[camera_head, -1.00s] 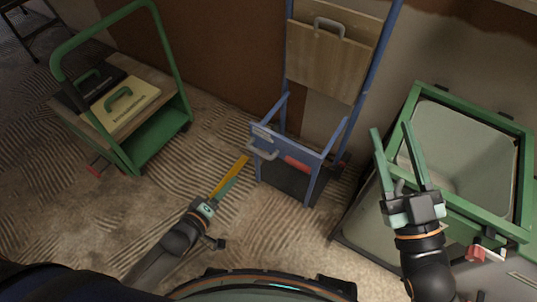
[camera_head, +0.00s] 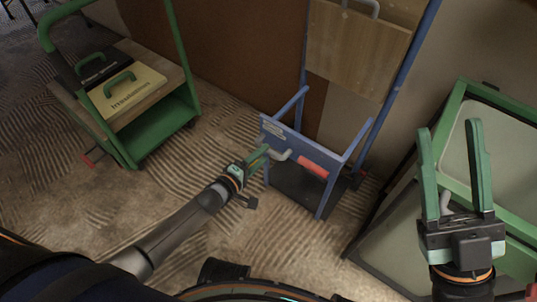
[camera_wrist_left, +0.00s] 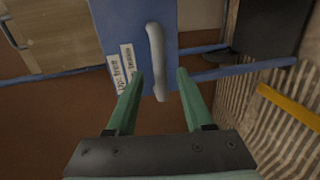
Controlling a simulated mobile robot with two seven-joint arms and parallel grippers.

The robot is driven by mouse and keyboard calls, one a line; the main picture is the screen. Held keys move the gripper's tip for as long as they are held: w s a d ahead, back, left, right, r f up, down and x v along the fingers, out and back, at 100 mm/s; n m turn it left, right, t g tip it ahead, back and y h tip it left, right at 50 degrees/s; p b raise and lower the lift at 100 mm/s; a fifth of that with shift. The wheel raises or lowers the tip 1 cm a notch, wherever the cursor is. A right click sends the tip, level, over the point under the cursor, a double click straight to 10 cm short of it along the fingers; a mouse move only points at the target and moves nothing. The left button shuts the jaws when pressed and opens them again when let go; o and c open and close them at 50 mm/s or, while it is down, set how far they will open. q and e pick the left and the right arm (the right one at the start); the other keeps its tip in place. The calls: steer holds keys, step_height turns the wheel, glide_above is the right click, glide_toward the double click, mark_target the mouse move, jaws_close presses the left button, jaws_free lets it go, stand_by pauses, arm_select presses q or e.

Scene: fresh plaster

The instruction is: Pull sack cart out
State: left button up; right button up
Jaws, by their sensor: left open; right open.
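The blue sack cart (camera_head: 300,150) stands upright against the wall, with a wooden panel (camera_head: 357,48) in its upper frame. A pale grey handle (camera_head: 281,155) is on its front blue plate; it also shows in the left wrist view (camera_wrist_left: 155,55). My left gripper (camera_head: 266,154) is open at this handle. In the left wrist view the handle's near end lies between the open fingertips (camera_wrist_left: 160,75), and no grip on it shows. My right gripper (camera_head: 452,127) is open and empty at the right, in front of the green-framed bin.
A green trolley (camera_head: 160,130) with two cases stands at the left. A green-framed bin (camera_head: 398,218) stands close to the cart's right. A yellow strip (camera_wrist_left: 290,108) lies on the ridged floor. Floor in front of the cart is open.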

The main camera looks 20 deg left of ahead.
mark_target(267, 152)
arm_select(q)
steer(key=shift+b+x, duration=0.7)
steer(key=shift+x, duration=1.2)
arm_select(e)
step_height(267, 152, down, 2)
steer(key=shift+w+a+f, duration=0.1)
steer(key=shift+a+f, duration=0.05)
arm_select(q)
jaws_close()
